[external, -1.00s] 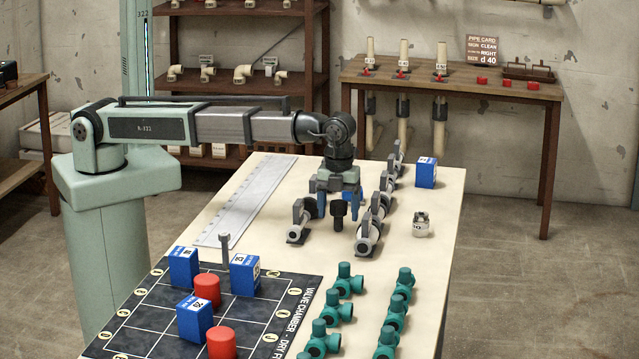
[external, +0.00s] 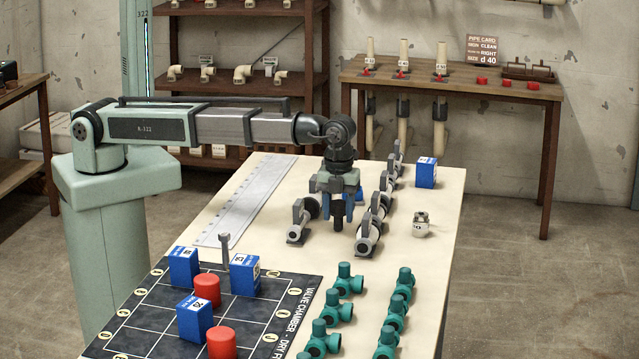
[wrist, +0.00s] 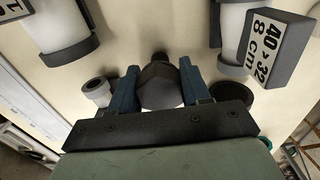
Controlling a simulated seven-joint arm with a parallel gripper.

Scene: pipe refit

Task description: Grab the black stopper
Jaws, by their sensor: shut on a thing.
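The black stopper (external: 338,212) is a small dark piece with a wider knobbed top, standing over the pale tabletop in the external view. My gripper (external: 338,203) is above it with its blue fingers closed around its upper part. In the wrist view the dark rounded stopper (wrist: 160,88) sits between the two blue fingers of my gripper (wrist: 158,90), which press on both sides of it. Whether its lower end touches the table is hard to tell.
Grey-and-white pipe fittings stand close on both sides, one at left (external: 302,220) and one at right (external: 368,232). A labelled fitting (wrist: 278,50) is near in the wrist view. A blue box (external: 426,172) and green valves (external: 345,280) are further off.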

